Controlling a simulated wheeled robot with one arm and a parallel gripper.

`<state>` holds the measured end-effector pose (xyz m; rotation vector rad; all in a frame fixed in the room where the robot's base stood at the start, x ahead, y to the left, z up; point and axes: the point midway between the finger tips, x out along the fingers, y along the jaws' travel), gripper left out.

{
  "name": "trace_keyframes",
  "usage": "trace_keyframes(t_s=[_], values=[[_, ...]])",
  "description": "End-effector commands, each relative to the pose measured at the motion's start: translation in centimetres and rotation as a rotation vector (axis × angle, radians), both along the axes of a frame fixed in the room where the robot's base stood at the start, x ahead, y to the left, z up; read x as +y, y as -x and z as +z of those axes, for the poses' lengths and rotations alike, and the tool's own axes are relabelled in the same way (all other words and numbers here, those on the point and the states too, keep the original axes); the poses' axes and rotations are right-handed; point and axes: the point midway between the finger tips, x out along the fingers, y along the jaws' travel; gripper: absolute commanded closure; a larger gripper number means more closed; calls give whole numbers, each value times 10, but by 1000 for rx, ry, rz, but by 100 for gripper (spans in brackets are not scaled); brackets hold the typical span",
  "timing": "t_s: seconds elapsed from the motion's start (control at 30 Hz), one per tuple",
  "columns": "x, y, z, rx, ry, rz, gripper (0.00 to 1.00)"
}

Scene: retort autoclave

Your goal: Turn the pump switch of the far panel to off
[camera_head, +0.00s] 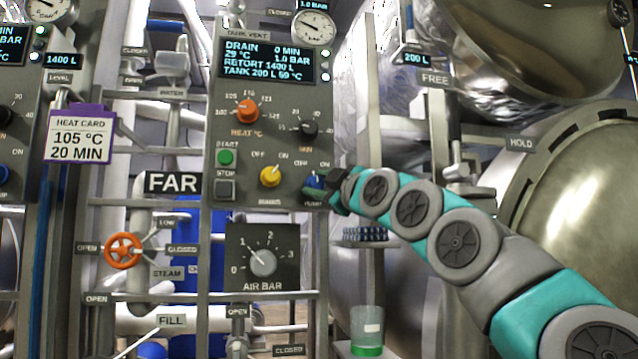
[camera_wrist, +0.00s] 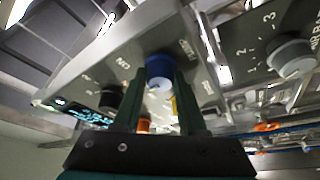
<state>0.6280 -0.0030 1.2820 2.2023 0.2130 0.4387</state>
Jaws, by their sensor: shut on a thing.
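The far panel (camera_head: 228,130) stands in the middle of the head view, with a FAR sign (camera_head: 173,182) at its left. Its pump switch is a blue knob (camera_head: 312,182) at the lower right, with OFF at its upper left and ON at its upper right. My gripper (camera_head: 328,189) reaches it from the right and partly hides it. In the wrist view, the two fingers of my gripper (camera_wrist: 160,82) are shut on the blue knob (camera_wrist: 158,66), one on each side. I cannot tell which way the knob points.
A yellow knob (camera_head: 270,176) sits just left of the pump switch, with green START (camera_head: 226,157) and grey STOP (camera_head: 225,188) buttons beyond. A black MIN knob (camera_head: 308,129) and an orange heat knob (camera_head: 248,111) are above. The AIR BAR dial (camera_head: 263,262) is below.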

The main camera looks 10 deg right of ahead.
Motion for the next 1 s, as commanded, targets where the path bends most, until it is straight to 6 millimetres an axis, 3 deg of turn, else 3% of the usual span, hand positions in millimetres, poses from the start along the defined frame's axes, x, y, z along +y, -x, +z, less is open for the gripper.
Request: trace_keyframes(t_s=[0.43, 1.0], values=[[1, 0, -1, 2, 316, 2, 100], [0, 0, 0, 1, 420, 0, 100]])
